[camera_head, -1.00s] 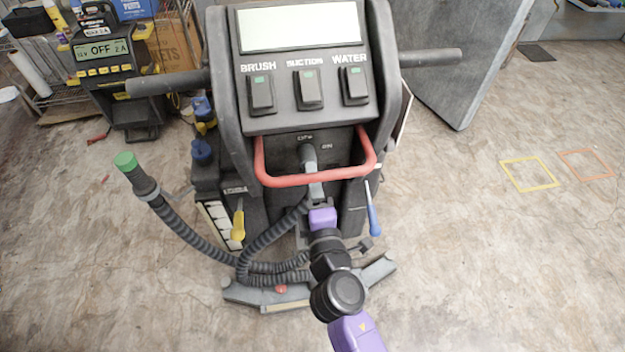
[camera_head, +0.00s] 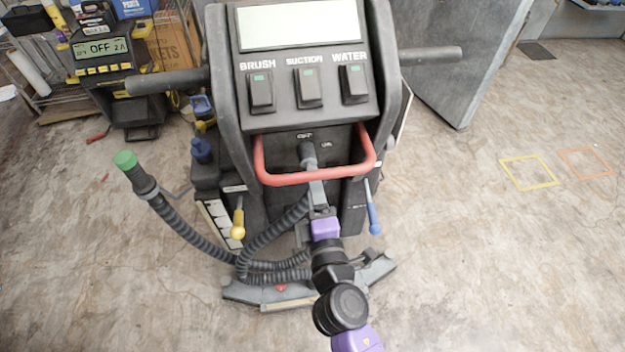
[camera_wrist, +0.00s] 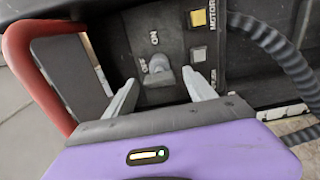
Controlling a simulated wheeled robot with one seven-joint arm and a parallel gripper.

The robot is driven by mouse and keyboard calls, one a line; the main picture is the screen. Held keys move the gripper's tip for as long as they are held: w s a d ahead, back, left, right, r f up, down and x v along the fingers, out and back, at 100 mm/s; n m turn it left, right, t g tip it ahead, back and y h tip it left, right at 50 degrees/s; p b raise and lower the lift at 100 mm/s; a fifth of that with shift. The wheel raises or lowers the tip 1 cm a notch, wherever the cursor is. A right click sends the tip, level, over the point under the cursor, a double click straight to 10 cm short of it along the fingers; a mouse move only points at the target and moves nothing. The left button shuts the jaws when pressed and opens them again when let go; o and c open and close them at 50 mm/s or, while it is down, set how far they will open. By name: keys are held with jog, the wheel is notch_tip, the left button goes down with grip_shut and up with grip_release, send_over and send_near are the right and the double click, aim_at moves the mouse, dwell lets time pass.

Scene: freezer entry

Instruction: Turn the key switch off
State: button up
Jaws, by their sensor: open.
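The key switch (camera_wrist: 158,70) is a grey knob on the dark panel, with ON and OFF labels beside it in the wrist view. Its exact pointing is hard to tell. In the head view the key switch (camera_head: 307,152) shows as a dark knob inside the red loop handle (camera_head: 262,170). My gripper (camera_wrist: 160,92) is open, with one pale finger on each side below the knob in the wrist view. Nothing is between the fingers, and they look apart from the knob. In the head view my gripper (camera_head: 314,185) reaches up under the red handle.
The red handle (camera_wrist: 45,85) also stands left in the wrist view. A yellow button (camera_wrist: 198,18) and a ribbed hose (camera_wrist: 280,50) are at right. Yellow (camera_head: 238,222) and blue (camera_head: 374,222) levers flank my arm. Open floor lies to the right.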

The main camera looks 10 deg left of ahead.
jog(key=v, duration=0.5)
jog(key=shift+s, duration=0.2)
dwell(0.3)
jog(key=s+d+r+m+g+h+p, duration=0.1)
jog(key=s+d+r+m+p, duration=0.1)
jog(key=s+d+r+m, duration=0.2)
jog(key=s+d+r+m+h+p, duration=0.2)
jog(key=s+d+m, duration=0.8)
jog(key=s, duration=0.7)
jog(key=s+d+r+m+g+h+p, duration=0.1)
jog(key=s+d+r+m+p, duration=0.3)
jog(key=s, duration=0.7)
jog(key=d+r+m+h, duration=0.1)
jog(key=d+r+m, duration=0.1)
jog(key=d+m, duration=0.1)
jog(key=shift+d+r+g, duration=0.3)
jog(key=shift+d, duration=0.6)
jog(key=shift+s, duration=0.1)
